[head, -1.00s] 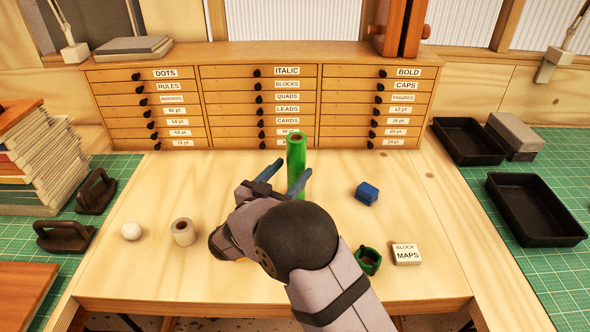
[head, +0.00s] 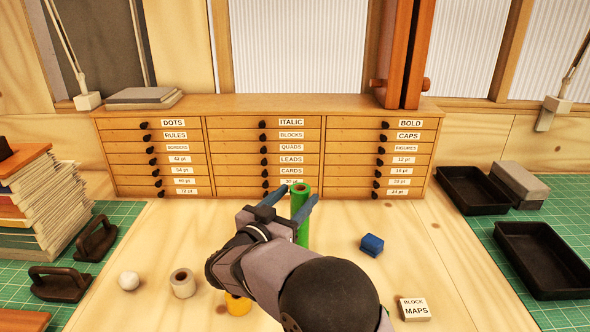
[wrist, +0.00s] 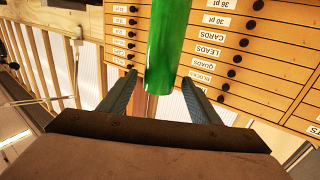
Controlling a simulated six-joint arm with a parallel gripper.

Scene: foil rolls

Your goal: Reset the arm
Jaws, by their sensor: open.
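My gripper (head: 298,194) is open, near the top of an upright tall green foil roll (head: 301,208). In the head view its two blue-grey fingers show on either side of the roll. In the wrist view the green roll (wrist: 166,45) also appears between the two spread fingers (wrist: 158,78). I cannot tell whether either finger touches it. My arm hides the lower part of the roll.
A drawer cabinet (head: 265,155) stands behind. Black trays (head: 541,262) lie at right, books (head: 40,205) at left.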

